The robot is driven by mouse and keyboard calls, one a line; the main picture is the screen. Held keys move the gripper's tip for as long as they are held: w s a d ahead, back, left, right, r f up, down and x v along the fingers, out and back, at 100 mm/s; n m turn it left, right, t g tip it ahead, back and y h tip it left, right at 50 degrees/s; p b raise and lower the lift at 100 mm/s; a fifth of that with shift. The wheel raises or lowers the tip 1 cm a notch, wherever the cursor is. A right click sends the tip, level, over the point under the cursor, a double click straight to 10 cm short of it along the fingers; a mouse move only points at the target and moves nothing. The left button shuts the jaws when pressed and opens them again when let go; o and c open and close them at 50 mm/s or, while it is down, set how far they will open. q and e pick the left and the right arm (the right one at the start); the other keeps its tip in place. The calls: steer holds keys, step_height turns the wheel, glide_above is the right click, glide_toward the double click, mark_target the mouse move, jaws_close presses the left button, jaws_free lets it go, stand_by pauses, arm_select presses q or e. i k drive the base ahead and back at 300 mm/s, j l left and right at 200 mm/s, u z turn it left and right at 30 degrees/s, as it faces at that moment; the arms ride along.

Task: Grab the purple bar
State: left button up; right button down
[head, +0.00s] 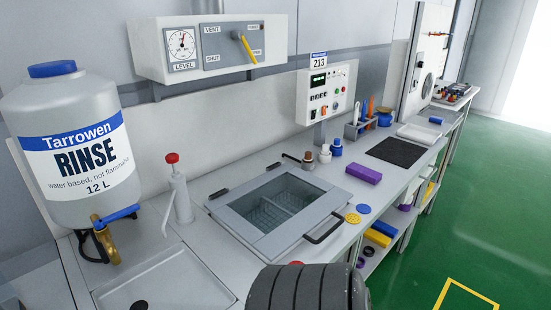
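The purple bar (363,173) lies flat on the grey worktop (340,210) in the head view. It is right of the sunken basin with the lid and left of a black mat. Nothing touches it from above and it is fully visible. Neither of my grippers shows in this view, so I cannot see where they are relative to the bar.
A glass-lidded basin (265,209) with a black handle, a black mat (397,153) and yellow and blue discs (352,218) are near the bar. Small bottles (325,153) stand behind. A lower shelf holds coloured blocks (378,237). Green floor (480,200) is open at right.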

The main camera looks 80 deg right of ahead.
mark_target(371, 177)
steer(key=k+z, duration=0.1)
steer(key=z, duration=2.95)
steer(key=i+l, duration=0.3)
steer(key=i+l+z, duration=0.15)
steer(key=l, duration=0.3)
steer(key=i+l, duration=0.05)
steer(key=i, duration=0.05)
